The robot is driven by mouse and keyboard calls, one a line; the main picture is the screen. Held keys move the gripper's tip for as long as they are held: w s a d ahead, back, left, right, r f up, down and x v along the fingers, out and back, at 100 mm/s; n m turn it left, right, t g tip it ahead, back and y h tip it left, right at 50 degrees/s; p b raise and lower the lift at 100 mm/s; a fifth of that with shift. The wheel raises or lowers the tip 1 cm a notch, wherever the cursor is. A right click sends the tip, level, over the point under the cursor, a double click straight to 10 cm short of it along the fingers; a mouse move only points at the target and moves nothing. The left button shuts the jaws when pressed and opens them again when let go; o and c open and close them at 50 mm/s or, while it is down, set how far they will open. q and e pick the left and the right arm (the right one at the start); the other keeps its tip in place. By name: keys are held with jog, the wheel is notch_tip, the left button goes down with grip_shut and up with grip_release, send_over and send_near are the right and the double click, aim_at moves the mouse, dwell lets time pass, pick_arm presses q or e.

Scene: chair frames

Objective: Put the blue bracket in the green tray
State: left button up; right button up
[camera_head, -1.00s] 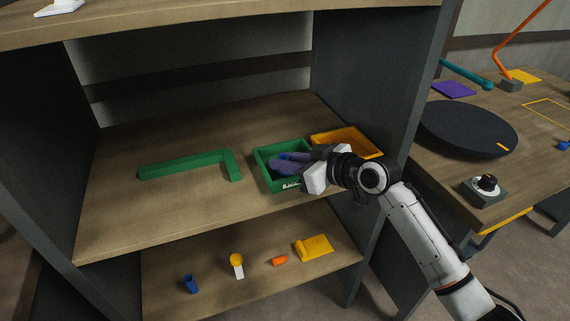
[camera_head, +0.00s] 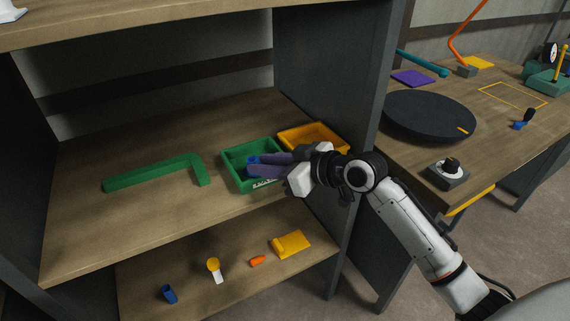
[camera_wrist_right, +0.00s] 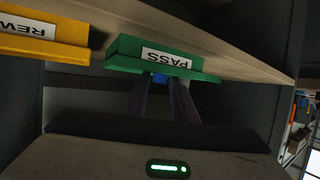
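The green tray (camera_head: 233,182) stands on the middle shelf; in the right wrist view its front (camera_wrist_right: 125,60) carries a "PASS" label. A small blue piece, apparently the blue bracket (camera_head: 254,160), shows inside the tray at my right fingertips. In the right wrist view the blue piece (camera_wrist_right: 158,78) is partly hidden behind the tray's front and between the fingers. My right gripper (camera_head: 262,164) reaches over the tray's right side, its dark fingers spread apart. I cannot tell whether a finger touches the piece. My left gripper is not in view.
A yellow-orange tray (camera_head: 330,135) stands beside the green one, near the shelf's side wall (camera_head: 335,80). A green L-shaped bar (camera_head: 150,173) lies left. Several small parts, including a blue one (camera_head: 168,294), lie on the lower shelf. A table with a black disc (camera_head: 430,115) is at right.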

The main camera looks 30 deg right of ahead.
jog(key=v, duration=0.8)
jog(key=shift+r, duration=0.1)
jog(key=s+a+f+m+g+h, duration=0.1)
jog(key=s+a+f+g+h, duration=0.25)
jog(key=s+f, duration=0.85)
jog(key=s+f+m+g+h, duration=0.15)
jog(key=s+f, duration=0.25)
jog(key=s, duration=0.4)
jog(key=s+f+m+g+h, duration=0.1)
jog(key=s+f+m+g, duration=0.2)
jog(key=s, duration=0.5)
jog(key=w+a+f+n+t+y, duration=0.1)
jog(key=w+a+f+t, duration=0.1)
jog(key=f, duration=0.4)
jog(key=w+a+f+t, duration=0.2)
jog(key=w+f, duration=0.1)
jog(key=f, duration=0.3)
jog(key=shift+a+f+n+y, duration=0.15)
jog(key=shift+a+n+y, duration=0.1)
jog(key=shift+n+y, duration=0.15)
jog(key=shift+w, duration=0.15)
